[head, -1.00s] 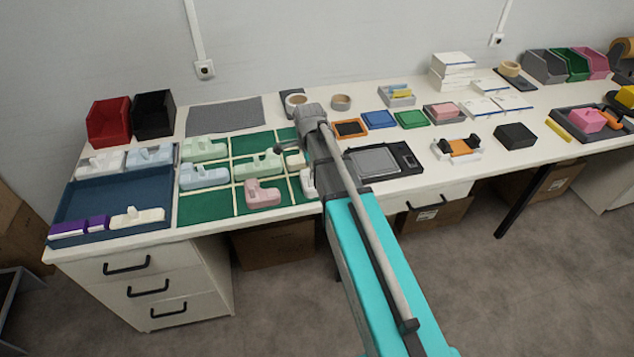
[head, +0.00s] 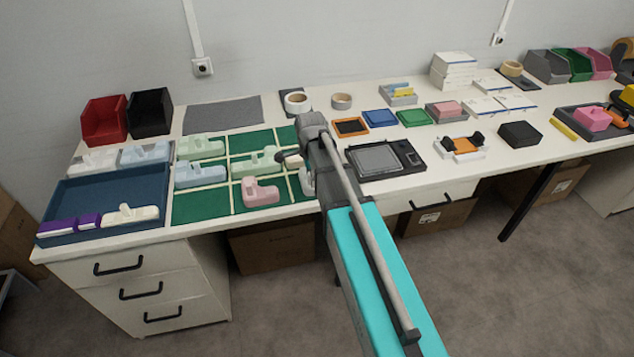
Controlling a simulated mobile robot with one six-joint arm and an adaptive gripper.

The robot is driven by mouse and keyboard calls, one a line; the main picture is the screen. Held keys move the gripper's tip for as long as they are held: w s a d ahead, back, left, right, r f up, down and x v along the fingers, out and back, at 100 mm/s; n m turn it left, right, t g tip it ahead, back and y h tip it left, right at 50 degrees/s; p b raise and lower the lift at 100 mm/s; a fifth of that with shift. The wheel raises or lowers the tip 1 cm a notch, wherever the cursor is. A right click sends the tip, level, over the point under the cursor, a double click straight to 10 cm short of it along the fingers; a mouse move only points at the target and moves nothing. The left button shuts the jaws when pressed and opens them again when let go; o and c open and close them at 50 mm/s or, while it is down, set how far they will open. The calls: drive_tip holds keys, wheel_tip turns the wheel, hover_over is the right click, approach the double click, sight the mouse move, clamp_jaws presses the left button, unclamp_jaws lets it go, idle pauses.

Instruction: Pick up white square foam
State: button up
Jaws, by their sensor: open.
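My arm reaches over the right end of the green gridded mat (head: 205,209). Only a small dark part of my gripper (head: 283,156) shows at the arm's left side; it is open, and the rest is hidden behind the arm. A white foam piece (head: 307,182) lies on the mat's right edge, partly hidden by the arm. A small cream piece (head: 295,161) shows close to the gripper. I cannot tell which is square.
Green, blue and pink foam pieces fill several mat cells around the gripper. The blue tray (head: 110,188) is at left. Red (head: 105,119) and black bins stand at back left.

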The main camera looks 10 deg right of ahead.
idle(0.5)
clamp_jaws()
